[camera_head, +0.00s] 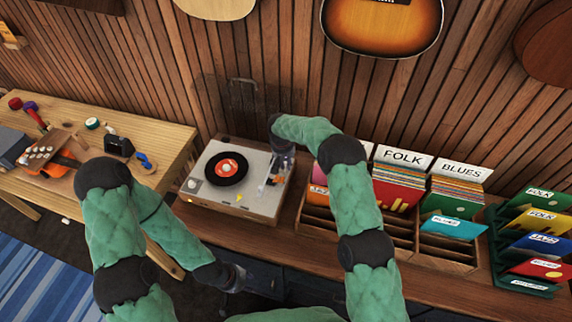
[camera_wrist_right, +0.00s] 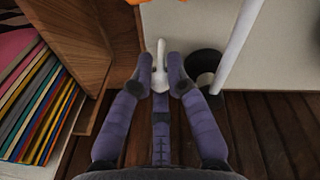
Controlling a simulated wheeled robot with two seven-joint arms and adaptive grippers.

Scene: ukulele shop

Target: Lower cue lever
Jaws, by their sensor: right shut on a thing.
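The turntable (camera_head: 237,207), pale with a black record and orange label (camera_head: 227,168), stands on the wooden counter. My right gripper (camera_head: 276,172) is at the turntable's right side, reaching down from above. In the right wrist view, its two purple fingers (camera_wrist_right: 160,82) are closed on the small white cue lever (camera_wrist_right: 160,52), with the lever's upper part showing between the fingertips. The white tonearm (camera_wrist_right: 238,46) and a black round part (camera_wrist_right: 206,70) are just right of the fingers. My left gripper (camera_head: 240,278) hangs low in front of the counter, its fingers too dark to read.
A record crate (camera_head: 440,250) with sleeves stands right of the turntable, close to my right arm. A green sleeve rack (camera_head: 524,288) is further right. A wooden workbench (camera_head: 160,130) with tools and a ukulele is at left. Guitars hang on the slatted wall.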

